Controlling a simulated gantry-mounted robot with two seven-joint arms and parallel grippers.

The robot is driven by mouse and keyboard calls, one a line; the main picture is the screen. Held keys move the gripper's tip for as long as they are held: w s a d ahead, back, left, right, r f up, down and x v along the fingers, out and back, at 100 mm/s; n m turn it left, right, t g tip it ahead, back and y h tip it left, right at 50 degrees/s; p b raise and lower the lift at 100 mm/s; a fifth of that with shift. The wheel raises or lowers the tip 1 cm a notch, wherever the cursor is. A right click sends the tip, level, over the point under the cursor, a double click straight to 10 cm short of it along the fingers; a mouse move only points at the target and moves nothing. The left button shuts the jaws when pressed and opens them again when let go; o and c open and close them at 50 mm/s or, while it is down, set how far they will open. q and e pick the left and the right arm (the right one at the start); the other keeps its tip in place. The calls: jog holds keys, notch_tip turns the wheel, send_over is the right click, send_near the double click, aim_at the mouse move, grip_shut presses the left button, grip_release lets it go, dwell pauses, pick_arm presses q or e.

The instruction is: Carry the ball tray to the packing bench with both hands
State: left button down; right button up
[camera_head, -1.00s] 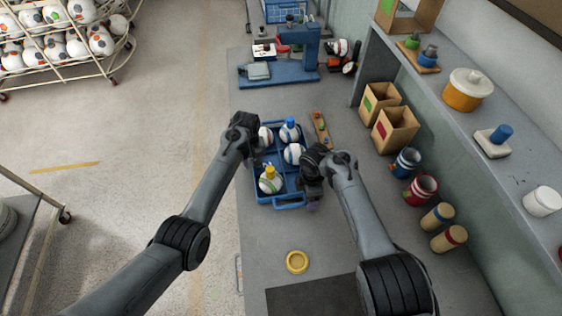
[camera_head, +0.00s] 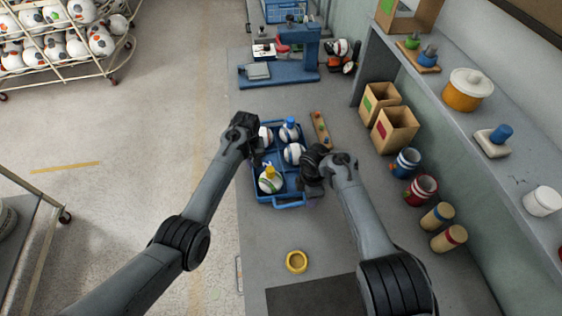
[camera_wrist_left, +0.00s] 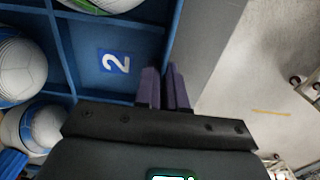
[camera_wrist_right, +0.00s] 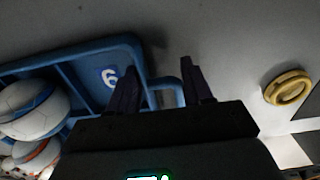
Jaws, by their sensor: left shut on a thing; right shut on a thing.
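The blue ball tray (camera_head: 292,205) sits on the grey bench, with several white balls in its compartments. One far ball (camera_head: 289,134) has a blue piece on top; the near ball (camera_head: 271,184) has a yellow one. My left gripper (camera_head: 258,158) is shut on the tray's left side wall, beside an empty compartment marked 2 (camera_wrist_left: 115,62). My right gripper (camera_head: 309,188) is at the tray's right side. In the right wrist view its fingers (camera_wrist_right: 160,82) stand apart around the blue handle, near an empty compartment marked 6 (camera_wrist_right: 111,77). The arms partly hide both grips.
A yellow ring (camera_head: 297,262) and a dark mat (camera_head: 312,296) lie on the bench nearer me. A blue press (camera_head: 292,62) stands beyond the tray. A strip with coloured knobs (camera_head: 321,130), open cartons (camera_head: 396,128) and cans (camera_head: 421,189) are on the right. Floor lies left.

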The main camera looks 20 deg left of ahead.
pick_arm(q)
jog(key=shift+r, duration=0.15)
pick_arm(e)
jog(key=shift+r, duration=0.15)
